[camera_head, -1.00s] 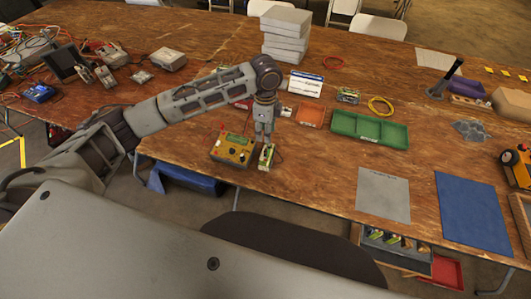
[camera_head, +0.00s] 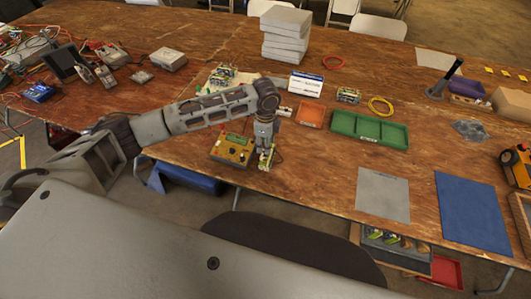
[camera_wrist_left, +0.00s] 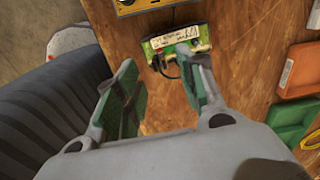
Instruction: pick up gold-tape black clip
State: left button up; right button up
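My left gripper (camera_head: 266,158) is low over the front of the table, just right of the yellow box with knobs. A green block with a white label (camera_wrist_left: 178,40) lies just beyond the fingertips. A black looped piece (camera_wrist_left: 167,70) shows at its near side, between the fingertips. It may be the black clip; I cannot make out gold tape on it. In the head view the gripper partly covers this spot. My right gripper is out of view.
The yellow box (camera_head: 232,150) stands close left of the gripper. An orange tray (camera_head: 310,114) and a green tray (camera_head: 368,130) lie behind and to the right. A dark chair (camera_head: 290,246) stands before the table edge. Bare wood lies right of the gripper.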

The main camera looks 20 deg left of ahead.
pick_arm(q)
jog(key=shift+f, duration=2.6)
jog(key=c, duration=0.9)
